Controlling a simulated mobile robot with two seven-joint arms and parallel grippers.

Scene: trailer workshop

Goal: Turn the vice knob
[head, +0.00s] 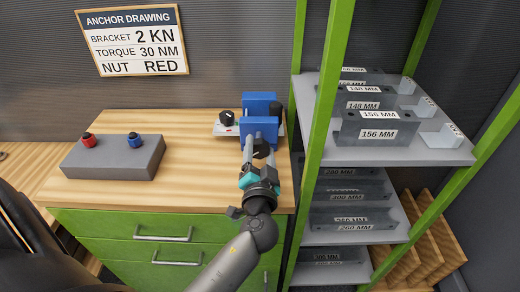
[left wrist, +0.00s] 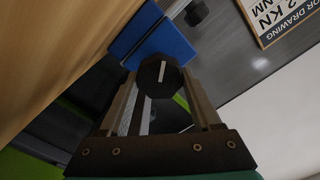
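The blue vice (head: 260,107) stands at the right end of the wooden workbench. Its round black knob (head: 261,149) faces me and is partly hidden by my left gripper (head: 259,148) in the head view. In the left wrist view, the knob (left wrist: 160,75) shows a pale line across its face, with the blue vice jaws (left wrist: 160,40) behind it. The fingers of my left gripper (left wrist: 159,76) stand wide apart, one on each side of the knob, near their tips. I cannot tell whether they touch it. My right gripper is not in view.
A grey box with a red and a blue button (head: 113,157) sits on the workbench (head: 200,180). A black dial (head: 227,117) is left of the vice. A green-framed shelf (head: 325,120) with grey brackets stands close on the right. An anchor sign (head: 132,40) hangs behind.

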